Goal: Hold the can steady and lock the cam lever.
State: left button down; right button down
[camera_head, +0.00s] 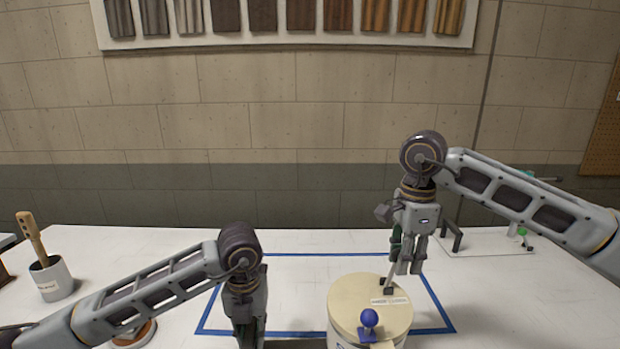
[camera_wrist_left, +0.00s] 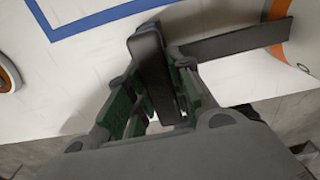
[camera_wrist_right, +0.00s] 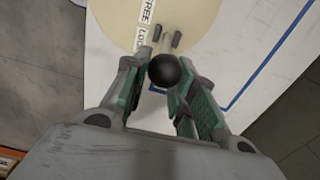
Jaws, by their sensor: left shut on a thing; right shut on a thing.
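The can (camera_head: 345,298) stands at the front of the blue-taped area, with a cream lid; its lower part is cut off by the frame. The cam lever (camera_head: 389,284) sits on the lid and tilts up into my right gripper (camera_head: 408,266). In the right wrist view the lever's black ball knob (camera_wrist_right: 165,70) is between the fingers, beside the FREE and LOCK labels (camera_wrist_right: 143,28). My left gripper (camera_head: 250,338) is left of the can. In the left wrist view it is shut on a black handle (camera_wrist_left: 152,65), whose dark bar (camera_wrist_left: 230,42) runs toward an orange-banded surface.
A blue knob (camera_head: 369,318) stands on the lid's front part. Blue tape (camera_head: 300,255) outlines an area on the white table (camera_head: 110,255). A white pot (camera_head: 52,280) with a wooden-handled tool is at the left. A small stand with green parts (camera_head: 490,243) is at the back right.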

pick_arm(q)
jog(key=shift+a+f, duration=0.1)
jog(key=shift+a, duration=0.1)
pick_arm(e)
jog(key=shift+d+f, duration=0.1)
jog(key=shift+d, duration=0.25)
jog(key=shift+d+f, duration=0.25)
jog(key=shift+d, duration=0.35)
jog(key=shift+d+f, duration=0.1)
jog(key=shift+d, duration=0.15)
jog(key=shift+d+f, duration=0.35)
jog(key=shift+d, duration=0.2)
jog(key=shift+w+d+f, duration=0.1)
jog(key=shift+d, duration=0.15)
dwell(0.3)
pick_arm(q)
jog(key=shift+d, duration=0.1)
pick_arm(e)
jog(key=c, duration=1.1)
grip_release()
jog(key=shift+a, duration=0.15)
jog(key=shift+r, duration=0.2)
